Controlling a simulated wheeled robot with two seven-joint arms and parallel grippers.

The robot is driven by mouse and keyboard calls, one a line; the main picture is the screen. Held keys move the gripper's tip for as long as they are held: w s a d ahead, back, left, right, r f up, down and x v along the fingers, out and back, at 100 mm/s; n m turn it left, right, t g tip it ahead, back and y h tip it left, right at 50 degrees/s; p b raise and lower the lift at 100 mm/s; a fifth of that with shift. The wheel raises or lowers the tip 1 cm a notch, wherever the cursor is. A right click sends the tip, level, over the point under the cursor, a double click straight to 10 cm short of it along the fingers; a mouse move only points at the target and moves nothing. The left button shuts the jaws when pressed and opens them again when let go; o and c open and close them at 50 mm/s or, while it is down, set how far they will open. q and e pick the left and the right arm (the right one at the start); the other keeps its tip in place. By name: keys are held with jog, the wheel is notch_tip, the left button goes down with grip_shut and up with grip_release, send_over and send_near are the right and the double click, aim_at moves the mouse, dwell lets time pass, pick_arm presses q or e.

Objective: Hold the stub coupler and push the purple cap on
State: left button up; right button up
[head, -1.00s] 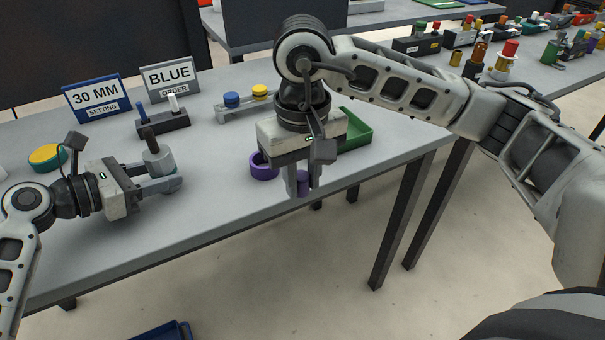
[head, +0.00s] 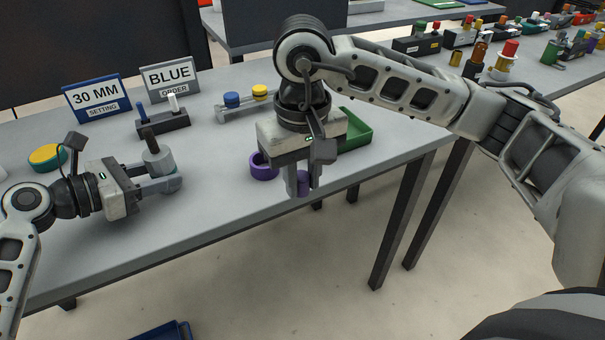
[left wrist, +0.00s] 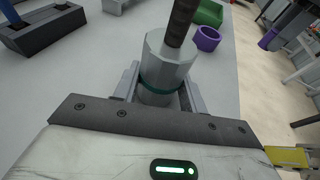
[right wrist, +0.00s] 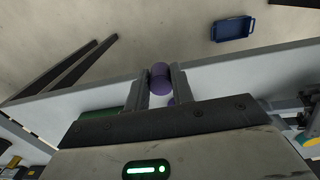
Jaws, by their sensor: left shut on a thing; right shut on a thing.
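The stub coupler (head: 158,163) is a grey body with a dark stub standing up from it. My left gripper (head: 168,174) is shut on it over the table. In the left wrist view the coupler (left wrist: 165,65) sits upright between the fingers, with a teal band low on it. The purple cap (head: 303,183) is in my right gripper (head: 303,178), which is shut on it and points down near the table's front edge. In the right wrist view the cap (right wrist: 160,76) shows between the fingertips. Cap and coupler are well apart.
A purple ring (head: 262,169) lies on the table just left of my right gripper. Behind stand a green tray (head: 358,130), a grey rack with blue and yellow caps (head: 245,106), a black block (head: 164,124) and two signs (head: 95,98). The table between the grippers is mostly clear.

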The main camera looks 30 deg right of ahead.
jog(key=shift+w, duration=0.1)
jog(key=w+a+r+m, duration=0.1)
jog(key=w+a+r, duration=0.5)
jog(key=w+a, duration=0.45)
jog(key=m, duration=0.1)
send_near(146, 131)
jog(key=shift+d, duration=0.3)
jog(key=shift+a+r+m, duration=0.3)
jog(key=shift+a+r, duration=0.05)
jog(key=shift+r, duration=0.05)
jog(key=shift+f, duration=3.2)
jog(key=shift+f, duration=0.2)
jog(key=shift+f, duration=0.4)
